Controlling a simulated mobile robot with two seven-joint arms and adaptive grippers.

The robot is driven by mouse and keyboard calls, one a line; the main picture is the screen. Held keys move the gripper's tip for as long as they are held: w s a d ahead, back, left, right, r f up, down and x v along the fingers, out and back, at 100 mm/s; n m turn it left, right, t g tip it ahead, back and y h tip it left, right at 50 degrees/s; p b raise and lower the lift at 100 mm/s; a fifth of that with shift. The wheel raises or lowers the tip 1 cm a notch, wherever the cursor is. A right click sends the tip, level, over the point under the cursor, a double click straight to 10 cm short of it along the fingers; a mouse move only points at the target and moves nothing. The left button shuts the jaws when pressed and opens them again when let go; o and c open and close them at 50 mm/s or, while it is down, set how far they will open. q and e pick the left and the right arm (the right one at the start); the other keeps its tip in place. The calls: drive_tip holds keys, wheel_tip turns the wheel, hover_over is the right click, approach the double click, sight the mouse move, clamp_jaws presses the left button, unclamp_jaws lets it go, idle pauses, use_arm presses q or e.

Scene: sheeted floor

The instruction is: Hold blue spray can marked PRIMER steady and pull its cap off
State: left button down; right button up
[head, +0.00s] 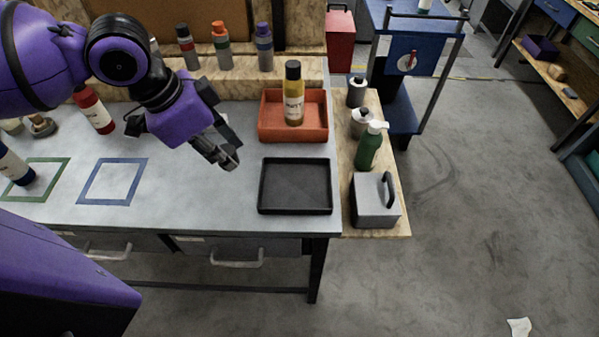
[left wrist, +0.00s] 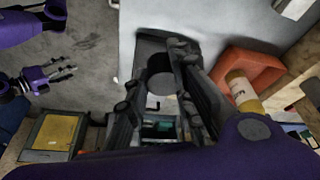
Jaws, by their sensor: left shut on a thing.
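A dark blue can with a white band (head: 14,168) stands at the left edge of the head view, by the green outlined square; its top is cut off and no marking is readable. My left gripper (head: 226,158) is over the bench, right of the blue square and well away from the can. It is shut on a small dark round thing that looks like a cap (left wrist: 160,65), seen between the fingers in the left wrist view. My right gripper (left wrist: 64,73) shows at the left of that view, fingers apart and empty.
A black tray (head: 295,211) lies empty at the bench's right end. Behind it an orange bin (head: 325,130) holds a yellow bottle (head: 293,95). A red bottle (head: 93,110) stands behind the squares. Right of the bench are a green pump bottle (head: 370,148) and a grey box (head: 375,205).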

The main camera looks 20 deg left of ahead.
use_arm(q)
drive_tip(key=w+d+f+b, duration=0.1)
drive_tip(key=w+d+f, duration=0.1)
drive_tip(key=d, duration=0.1)
drive_tip(key=w+d+f, duration=0.2)
drive_tip(key=d+f, duration=0.1)
drive_tip(key=w+d+f+b, duration=0.1)
drive_tip(key=w+d+f, duration=0.1)
drive_tip(key=d+f, duration=0.1)
drive_tip(key=shift+w+d+f+b, duration=0.2)
drive_tip(key=shift+w+d+b, duration=0.15)
drive_tip(key=shift+d, duration=0.2)
drive_tip(key=shift+w+d+f, duration=0.2)
drive_tip(key=shift+d+f, duration=0.05)
drive_tip(key=shift+f, duration=0.1)
drive_tip(key=x, duration=0.3)
drive_tip(key=shift+s+a+f, duration=0.15)
drive_tip(key=shift+a+f, duration=0.05)
drive_tip(key=shift+f, duration=0.3)
drive_tip(key=shift+r, duration=0.1)
use_arm(e)
drive_tip(key=shift+g, duration=0.3)
drive_tip(key=s+f, duration=0.1)
drive_tip(key=f, duration=0.1)
drive_tip(key=s+f, duration=0.1)
drive_tip(key=f, duration=0.1)
drive_tip(key=shift+s, duration=0.2)
